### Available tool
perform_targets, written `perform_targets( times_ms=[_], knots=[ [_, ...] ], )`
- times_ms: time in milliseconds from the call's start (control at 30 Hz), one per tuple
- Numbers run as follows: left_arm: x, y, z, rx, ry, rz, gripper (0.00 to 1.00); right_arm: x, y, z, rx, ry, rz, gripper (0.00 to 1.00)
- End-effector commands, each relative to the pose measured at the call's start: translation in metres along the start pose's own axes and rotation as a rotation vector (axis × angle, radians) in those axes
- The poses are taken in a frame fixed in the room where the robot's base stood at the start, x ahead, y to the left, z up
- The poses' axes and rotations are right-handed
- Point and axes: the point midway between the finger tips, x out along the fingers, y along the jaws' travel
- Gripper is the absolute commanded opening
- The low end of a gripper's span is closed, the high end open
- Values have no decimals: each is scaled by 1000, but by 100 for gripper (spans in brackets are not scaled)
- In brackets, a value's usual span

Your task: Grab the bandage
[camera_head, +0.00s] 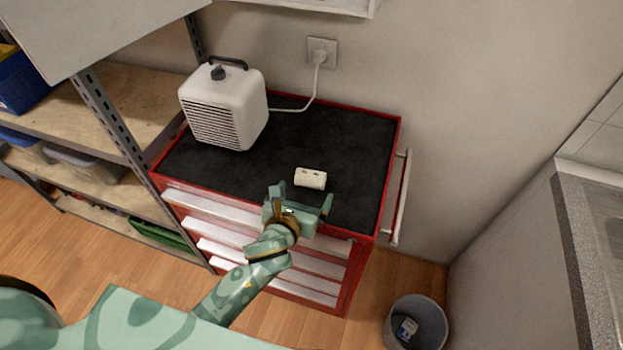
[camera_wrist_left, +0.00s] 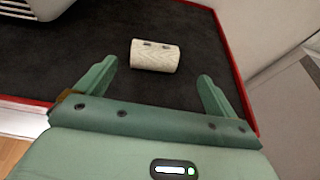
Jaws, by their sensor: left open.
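The bandage (camera_head: 311,178) is a small off-white roll lying on its side on the black top of the red tool cabinet (camera_head: 351,130). In the left wrist view the bandage (camera_wrist_left: 155,56) shows a woven texture and two small dark clips. My left gripper (camera_head: 304,192) is open and empty at the cabinet's front edge, just short of the bandage. In the left wrist view the fingers of my left gripper (camera_wrist_left: 156,75) are spread wide, and the bandage lies beyond their tips, left of centre in the gap. My right gripper is not in view.
A white heater (camera_head: 225,105) stands on the cabinet's back left, its cable running to a wall socket (camera_head: 322,52). A metal shelf (camera_head: 115,110) is at the left. A grey bin (camera_head: 416,322) stands on the floor at the right. The cabinet top around the bandage is clear.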

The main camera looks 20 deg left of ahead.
Motion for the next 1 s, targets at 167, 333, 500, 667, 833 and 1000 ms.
perform_targets(
  times_ms=[167, 333, 500, 667, 833, 1000],
  knots=[
    [29, 0, -1, -3, 0, 0, 94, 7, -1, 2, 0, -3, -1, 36],
    [42, 2, 0, -2, -1, 0, 94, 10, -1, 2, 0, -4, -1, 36],
    [71, 8, 1, -5, 0, 0, 94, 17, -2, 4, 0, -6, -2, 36],
    [86, 7, 1, -3, 2, -2, 94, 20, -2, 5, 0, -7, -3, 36],
    [86, 7, 2, -2, 1, -2, 94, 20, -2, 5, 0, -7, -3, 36],
    [86, 7, 2, -2, 1, -2, 58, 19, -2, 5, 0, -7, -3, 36]
  ],
)
